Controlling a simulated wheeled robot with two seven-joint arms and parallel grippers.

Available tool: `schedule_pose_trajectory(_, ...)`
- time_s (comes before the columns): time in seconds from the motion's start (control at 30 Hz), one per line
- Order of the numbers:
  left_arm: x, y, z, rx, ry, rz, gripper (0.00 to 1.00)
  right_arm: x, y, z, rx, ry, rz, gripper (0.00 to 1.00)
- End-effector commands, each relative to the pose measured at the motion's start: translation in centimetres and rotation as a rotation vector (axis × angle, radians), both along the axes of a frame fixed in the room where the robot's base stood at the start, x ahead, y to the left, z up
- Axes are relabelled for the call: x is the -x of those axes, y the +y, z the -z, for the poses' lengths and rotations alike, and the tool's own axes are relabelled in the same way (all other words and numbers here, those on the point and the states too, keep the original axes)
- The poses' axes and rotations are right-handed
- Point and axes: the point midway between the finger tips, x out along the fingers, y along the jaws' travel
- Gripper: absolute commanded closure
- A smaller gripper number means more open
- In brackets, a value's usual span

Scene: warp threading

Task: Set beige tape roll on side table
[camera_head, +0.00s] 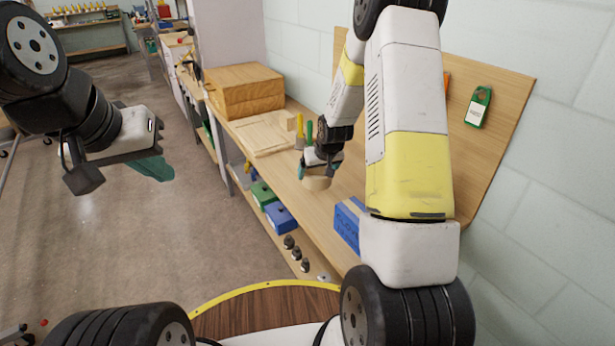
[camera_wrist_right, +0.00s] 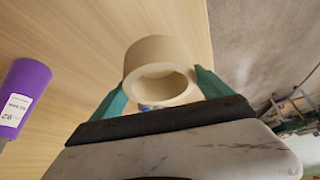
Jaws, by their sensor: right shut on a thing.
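The beige tape roll (camera_head: 317,183) is held in my right gripper (camera_head: 318,172), over the long wooden bench along the wall. In the right wrist view the tape roll (camera_wrist_right: 158,68) sits between the two teal fingers of my right gripper (camera_wrist_right: 160,88), its hollow core facing the camera. The bench top shows behind it; I cannot tell whether the roll touches it. My left gripper (camera_head: 150,165) hangs over the floor at the left, away from the bench. Its finger gap is not clear. No surface is clearly marked as the side table.
A wooden box (camera_head: 240,90) and pale boards (camera_head: 262,133) lie on the bench behind my right gripper. A blue box (camera_head: 348,224) stands nearer, partly behind my arm. Green and blue bins (camera_head: 281,217) sit below. A purple object (camera_wrist_right: 22,95) shows in the right wrist view.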

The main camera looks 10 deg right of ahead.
Motion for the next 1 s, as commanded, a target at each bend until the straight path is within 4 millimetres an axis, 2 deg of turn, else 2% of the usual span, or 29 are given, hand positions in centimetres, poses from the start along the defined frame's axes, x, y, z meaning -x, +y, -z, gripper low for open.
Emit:
schedule_pose_trajectory(0.03, 0.0, 0.0, 0.0, 0.0, 0.0, 0.0, 1.0, 0.1, 0.0, 1.1, 0.0, 0.004, 0.0, 0.56)
schedule_pose_trajectory(0.1, 0.0, 0.0, 0.0, 0.0, 0.0, 0.0, 1.0, 0.0, 0.0, 1.9, 0.0, 0.001, 0.0, 0.56)
schedule_pose_trajectory(0.27, 0.0, 0.0, 0.0, 0.0, 0.0, 0.0, 1.0, 0.0, 0.0, 3.0, 0.001, -0.001, 0.0, 0.56)
schedule_pose_trajectory(0.5, 0.0, 0.0, 0.0, 0.0, 0.0, 0.0, 1.0, 0.1, 0.0, 6.1, 0.0, 0.001, 0.0, 0.56)
schedule_pose_trajectory(0.87, 0.0, 0.0, 0.0, 0.0, 0.0, 0.0, 1.0, 0.0, 0.0, 6.6, 0.001, 0.0, 0.0, 0.56)
schedule_pose_trajectory(0.9, 0.0, 0.0, 0.0, 0.0, 0.0, 0.0, 1.0, 0.0, 0.0, 6.5, 0.001, -0.001, 0.0, 0.05)
schedule_pose_trajectory(0.93, 0.0, 0.0, 0.0, 0.0, 0.0, 0.0, 1.0, 0.0, 0.0, 6.5, 0.001, -0.001, 0.0, 0.0)
schedule_pose_trajectory(1.0, 0.0, 0.0, 0.0, 0.0, 0.0, 0.0, 1.0, 0.0, 0.0, 6.5, 0.001, -0.001, 0.0, 0.0)
